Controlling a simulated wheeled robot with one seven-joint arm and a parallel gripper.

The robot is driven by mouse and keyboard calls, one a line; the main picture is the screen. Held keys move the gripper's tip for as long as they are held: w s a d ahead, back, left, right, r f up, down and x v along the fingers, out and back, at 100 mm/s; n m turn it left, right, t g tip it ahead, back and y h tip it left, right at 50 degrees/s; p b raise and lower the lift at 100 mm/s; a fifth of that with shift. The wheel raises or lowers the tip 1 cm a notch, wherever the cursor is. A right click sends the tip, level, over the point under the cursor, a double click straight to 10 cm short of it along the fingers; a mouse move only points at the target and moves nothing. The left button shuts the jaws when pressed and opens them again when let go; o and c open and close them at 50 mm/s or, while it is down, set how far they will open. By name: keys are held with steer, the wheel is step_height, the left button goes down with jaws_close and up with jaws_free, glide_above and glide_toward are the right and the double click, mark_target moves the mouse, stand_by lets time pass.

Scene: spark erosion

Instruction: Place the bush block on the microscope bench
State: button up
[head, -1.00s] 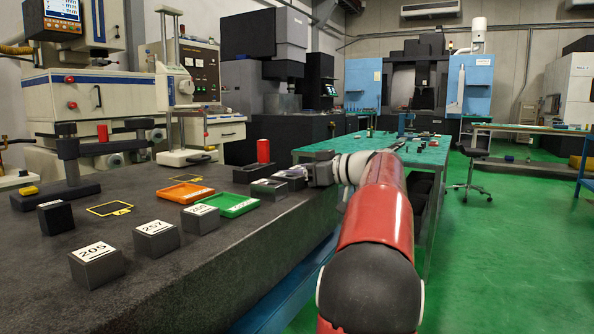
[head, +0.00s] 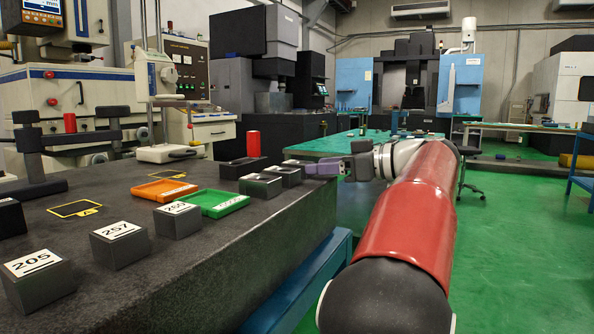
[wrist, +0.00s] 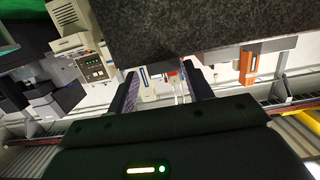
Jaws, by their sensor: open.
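Two small dark grey blocks, a nearer one (head: 261,186) with a pale top and a farther one (head: 287,178), stand near the right edge of the dark stone slab (head: 230,240). I cannot tell for sure which is the bush block. My gripper (head: 304,167) is just beyond the farther block, around the slab's edge; whether it touches the block is unclear. In the wrist view its two fingers (wrist: 163,87) are apart with nothing held between them. The microscope bench is not clearly identifiable; a green-topped table (head: 335,146) stands behind the gripper.
Blocks labelled 205 (head: 38,283), 257 (head: 119,245) and another numbered block (head: 177,221) line the slab's front. Orange (head: 150,190) and green (head: 225,205) trays lie behind. A red cylinder (head: 253,144) stands by a dark holder. Green floor at right is open.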

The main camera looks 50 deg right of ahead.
mark_target(298, 166)
steer(key=x, duration=0.6)
steer(key=shift+a+p, duration=0.3)
steer(key=shift+c, duration=0.4)
jaws_close()
steer(key=shift+r, duration=0.15)
step_height(298, 166, up, 20)
steer(key=p, duration=0.6)
steer(key=shift+s, duration=0.1)
